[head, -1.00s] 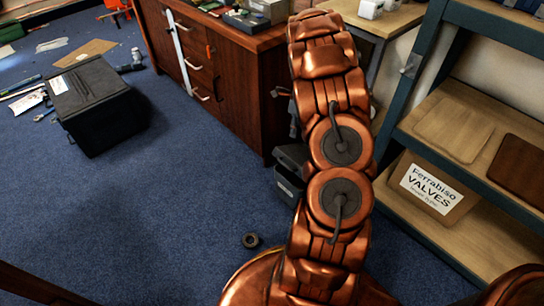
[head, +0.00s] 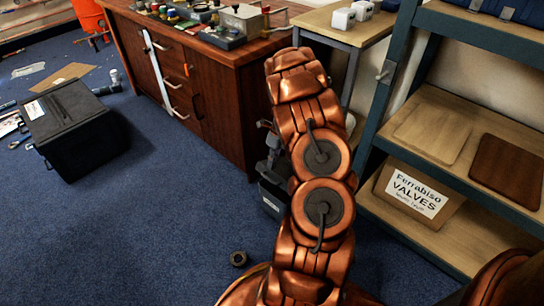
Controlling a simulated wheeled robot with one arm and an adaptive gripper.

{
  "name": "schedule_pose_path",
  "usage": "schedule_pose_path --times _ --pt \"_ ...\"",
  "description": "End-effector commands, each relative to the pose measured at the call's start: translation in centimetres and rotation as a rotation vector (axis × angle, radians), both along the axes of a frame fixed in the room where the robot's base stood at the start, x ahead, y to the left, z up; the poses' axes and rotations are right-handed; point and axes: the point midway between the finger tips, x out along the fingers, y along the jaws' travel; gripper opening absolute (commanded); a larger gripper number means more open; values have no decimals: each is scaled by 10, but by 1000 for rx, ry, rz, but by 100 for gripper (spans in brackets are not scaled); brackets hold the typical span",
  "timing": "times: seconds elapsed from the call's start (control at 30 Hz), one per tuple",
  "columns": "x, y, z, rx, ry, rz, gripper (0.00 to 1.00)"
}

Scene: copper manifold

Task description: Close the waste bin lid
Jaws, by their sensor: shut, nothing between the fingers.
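A small dark grey bin (head: 272,197) with a pale label stands on the blue carpet, by the right end of the wooden cabinet. My copper arm hides its right side. Its lid is hard to make out, and I cannot tell how far open it is. My gripper (head: 271,150) shows as a grey shape just left of the arm, above the bin's top. It is shut and empty. Its fingertips are small and partly hidden, and I cannot tell whether they touch the bin or lid.
The wooden cabinet (head: 215,95) with a cluttered top stands behind the bin. A blue-framed shelf (head: 385,95) with a VALVES box (head: 415,195) is at right. A black case (head: 68,130) lies at left. A dark ring (head: 239,258) lies on the otherwise clear carpet in front.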

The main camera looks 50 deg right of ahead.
Motion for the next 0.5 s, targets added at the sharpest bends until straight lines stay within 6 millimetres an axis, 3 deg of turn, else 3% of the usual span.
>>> schedule_pose_path --times 0.03,0.2,0.5 --pt "-1 3 -12 1 3 0 0" --pt "0 9 -31 -1 0 0 0" --pt "0 13 -41 -2 0 1 0"
